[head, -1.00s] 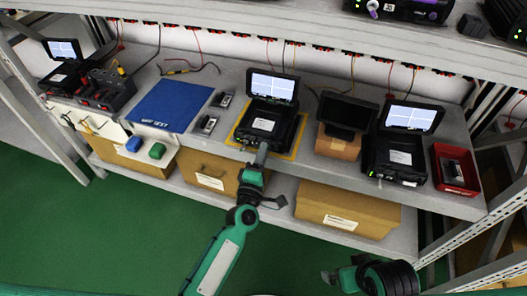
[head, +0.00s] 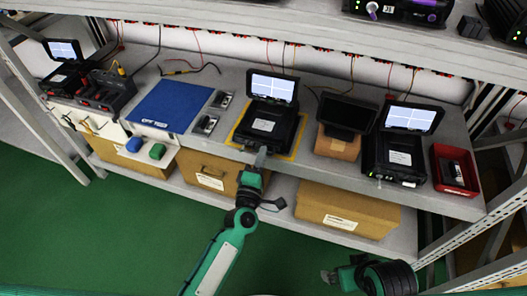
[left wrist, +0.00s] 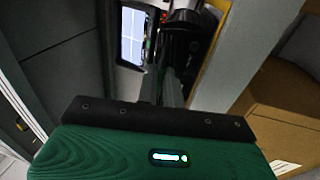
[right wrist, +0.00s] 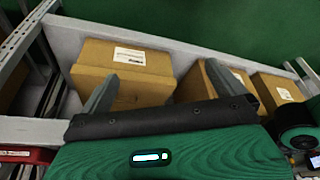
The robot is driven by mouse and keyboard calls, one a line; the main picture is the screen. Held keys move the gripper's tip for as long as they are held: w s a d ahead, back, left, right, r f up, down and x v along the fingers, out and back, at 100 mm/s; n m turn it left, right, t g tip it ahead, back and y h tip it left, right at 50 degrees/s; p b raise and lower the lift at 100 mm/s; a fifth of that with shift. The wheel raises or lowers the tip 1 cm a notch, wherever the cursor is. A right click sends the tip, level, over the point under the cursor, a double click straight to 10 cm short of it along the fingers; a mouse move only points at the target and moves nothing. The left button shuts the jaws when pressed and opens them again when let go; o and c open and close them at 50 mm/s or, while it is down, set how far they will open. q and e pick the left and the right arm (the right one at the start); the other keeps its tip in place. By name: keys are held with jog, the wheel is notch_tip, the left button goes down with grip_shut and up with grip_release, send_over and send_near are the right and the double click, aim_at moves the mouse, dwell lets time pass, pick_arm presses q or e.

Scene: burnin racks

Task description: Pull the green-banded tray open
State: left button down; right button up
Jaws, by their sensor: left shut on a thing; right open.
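My left gripper (head: 261,158) is at the front edge of the shelf, just below the black unit with a raised screen (head: 270,122). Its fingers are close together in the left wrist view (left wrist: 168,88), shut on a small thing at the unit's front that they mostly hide. The unit's lit screen also shows in the left wrist view (left wrist: 132,36). I cannot make out a green band or tell the tray's outline in any view. My right gripper (right wrist: 172,92) is open and empty, with cardboard boxes beyond its fingers.
The shelf also bears a blue mat (head: 167,106), a second screen unit (head: 397,155) and a red bin (head: 454,178). Boxes (head: 345,212) stand below. The green floor is clear.

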pick_arm(q)
jog(key=r+p+v, duration=0.1)
jog(key=r+v, duration=0.1)
jog(key=v, duration=1)
jog(key=shift+s+a+p, duration=0.25)
jog(key=shift+p, duration=0.15)
pick_arm(e)
jog(key=shift+g, duration=0.4)
jog(key=x, duration=0.5)
jog(key=shift+s+f, duration=0.2)
jog(key=shift+s, duration=0.1)
pick_arm(q)
jog(key=c, duration=1.6)
grip_release()
jog(key=shift+o, duration=0.2)
jog(key=v, duration=1.3)
jog(key=shift+s+b, duration=0.4)
jog(key=shift+b, duration=0.05)
pick_arm(e)
jog(key=shift+v, duration=1.05)
pick_arm(q)
jog(key=shift+f, duration=0.1)
pick_arm(e)
jog(key=shift+w+r, duration=0.1)
jog(key=shift+w, duration=0.1)
jog(key=shift+w, duration=0.1)
